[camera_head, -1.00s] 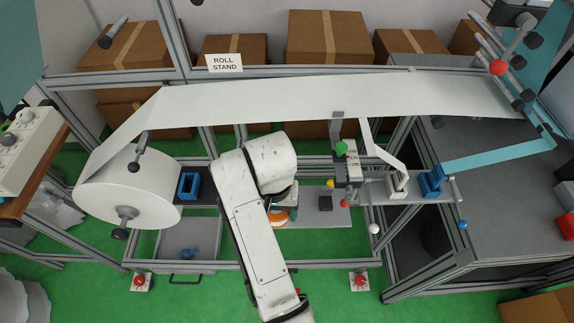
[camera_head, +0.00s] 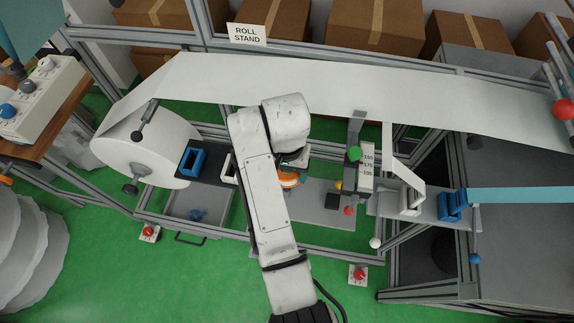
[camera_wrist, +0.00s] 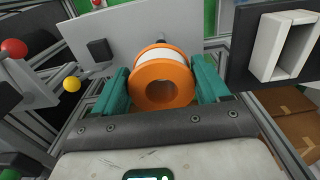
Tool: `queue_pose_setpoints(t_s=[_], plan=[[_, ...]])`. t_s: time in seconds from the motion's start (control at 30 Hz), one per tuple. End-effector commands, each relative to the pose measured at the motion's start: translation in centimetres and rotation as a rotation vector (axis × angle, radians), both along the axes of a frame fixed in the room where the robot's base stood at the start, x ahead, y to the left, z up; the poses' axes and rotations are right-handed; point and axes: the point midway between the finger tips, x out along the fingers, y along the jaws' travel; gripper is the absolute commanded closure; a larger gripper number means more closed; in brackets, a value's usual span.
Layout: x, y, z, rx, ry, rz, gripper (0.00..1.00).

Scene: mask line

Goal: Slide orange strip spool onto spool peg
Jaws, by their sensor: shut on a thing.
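The orange strip spool (camera_wrist: 160,80), an orange-flanged ring with a white wound strip, sits between the green fingers of my gripper (camera_wrist: 160,68) in the wrist view. The fingers are shut on its sides, and its round hole faces the wrist camera. A dark stub (camera_wrist: 162,42) shows just behind the spool's far rim. It may be the spool peg, but I cannot tell whether it enters the hole. In the head view the spool (camera_head: 288,180) shows partly below my wrist, over the grey plate (camera_head: 315,212), and my arm hides most of the gripper.
A black block (camera_head: 332,200) is fixed on the grey plate. A white frame (camera_head: 229,167) and a blue frame (camera_head: 193,161) stand left of my arm. A white web (camera_head: 330,90) spans above from the large roll (camera_head: 145,148). Small coloured knobs and a scale (camera_head: 366,168) stand to the right.

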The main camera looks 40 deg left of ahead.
Motion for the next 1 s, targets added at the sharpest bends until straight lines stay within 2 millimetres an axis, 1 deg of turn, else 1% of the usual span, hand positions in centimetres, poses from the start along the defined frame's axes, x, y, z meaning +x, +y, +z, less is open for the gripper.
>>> queue_pose_setpoints(t_s=[0.5, 1.0], plan=[[0.0, 0.0, -3.3, -0.001, 0.0, 0.0, 0.58], [-0.1, -0.1, -3.2, 0.0, 0.0, 0.0, 0.58]])
